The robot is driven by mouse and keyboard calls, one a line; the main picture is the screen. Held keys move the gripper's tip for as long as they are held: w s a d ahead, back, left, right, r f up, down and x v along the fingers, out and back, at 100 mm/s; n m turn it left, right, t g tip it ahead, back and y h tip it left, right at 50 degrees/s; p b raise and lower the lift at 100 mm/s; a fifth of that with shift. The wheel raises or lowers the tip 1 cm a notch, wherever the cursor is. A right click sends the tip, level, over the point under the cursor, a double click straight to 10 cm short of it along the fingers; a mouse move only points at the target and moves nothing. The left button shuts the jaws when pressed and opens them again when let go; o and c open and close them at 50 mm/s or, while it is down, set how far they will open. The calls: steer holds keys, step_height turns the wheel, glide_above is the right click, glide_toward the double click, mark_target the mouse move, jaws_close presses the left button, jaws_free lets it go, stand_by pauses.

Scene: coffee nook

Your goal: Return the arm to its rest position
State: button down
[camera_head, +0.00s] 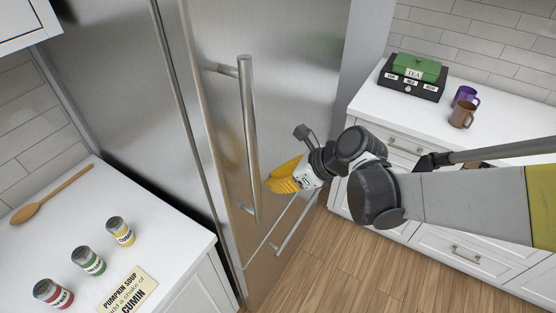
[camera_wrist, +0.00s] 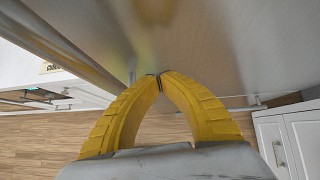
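My gripper (camera_head: 270,184) has yellow fingers and hangs in front of the steel fridge door (camera_head: 300,85), just right of the lower part of the long vertical handle (camera_head: 249,130). In the wrist view the two fingertips of my gripper (camera_wrist: 159,76) meet, with nothing visible between them. The handle (camera_wrist: 62,42) runs along the upper left there, apart from the fingers. My arm reaches in from the right, over the floor and the right-hand drawers.
The left counter (camera_head: 185,230) holds a wooden spoon (camera_head: 50,195), red (camera_head: 53,293), green (camera_head: 88,261) and yellow-labelled (camera_head: 120,231) spice jars, and a recipe card (camera_head: 128,291). The right counter (camera_head: 385,110) holds a tea box (camera_head: 410,77) and purple (camera_head: 464,96) and brown (camera_head: 461,115) mugs.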

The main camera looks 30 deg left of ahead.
steer(key=p+v, duration=0.2)
steer(key=v, duration=0.8)
steer(key=s+d+f+n+t+h+b, duration=0.1)
steer(key=s+d+n+t+h+b, duration=0.1)
steer(key=d+n, duration=0.4)
steer(key=s+d+f+n+t+h+b, duration=0.2)
steer(key=d+n+h+b, duration=0.2)
steer(key=d, duration=1.3)
steer(key=s+d+f+n+t+h+b, duration=0.2)
steer(key=d+n, duration=0.5)
steer(key=d, duration=0.5)
steer(key=shift+n+t+h+b, duration=0.4)
steer(key=shift+t+h+b, duration=0.05)
steer(key=shift+t+h, duration=0.05)
steer(key=shift+f, duration=0.15)
